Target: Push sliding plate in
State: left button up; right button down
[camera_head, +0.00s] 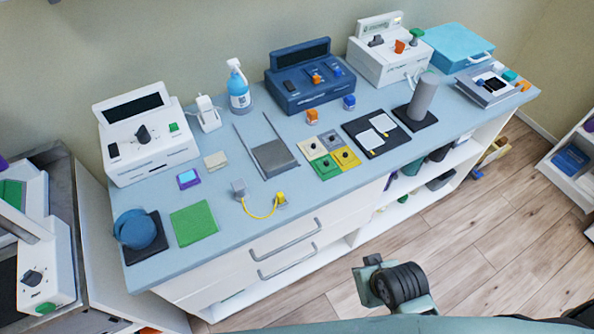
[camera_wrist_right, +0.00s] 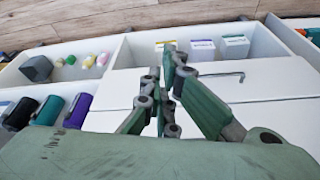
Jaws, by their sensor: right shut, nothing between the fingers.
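The sliding plate (camera_head: 274,157) is a flat dark grey square on the blue-grey counter. It sits between two thin parallel rails, at their front end, with bare counter between the rails behind it. My right gripper (camera_wrist_right: 170,75) shows in the right wrist view, its green fingers shut with nothing between them. It is in front of the white cabinet below the countertop, away from the plate. The plate is not in the right wrist view. My left gripper is not in view.
A spray bottle (camera_head: 239,90) and a blue console (camera_head: 310,77) stand behind the rails. Coloured tiles (camera_head: 345,158) lie to the right, a small beige block (camera_head: 216,160) to the left. A drawer handle (camera_head: 285,241) sticks out of the cabinet front.

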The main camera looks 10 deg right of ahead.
notch_tip(320, 180, up, 7)
jog(key=w+a+m+t+y, duration=0.1)
jog(key=w+a+m+t, duration=0.1)
jog(key=a, duration=0.1)
jog(key=m+t+y, duration=0.4)
jog(key=m+t, duration=0.4)
jog(key=m, duration=0.5)
send_near(291, 166)
jog(key=p+x, duration=0.2)
jog(key=x, duration=0.3)
jog(key=shift+w+f+p, duration=0.1)
jog(key=shift+f+p, duration=0.1)
jog(key=shift+p, duration=0.1)
jog(key=shift+w+a+f, duration=0.1)
jog(key=shift+w+a, duration=0.2)
jog(key=shift+w, duration=0.3)
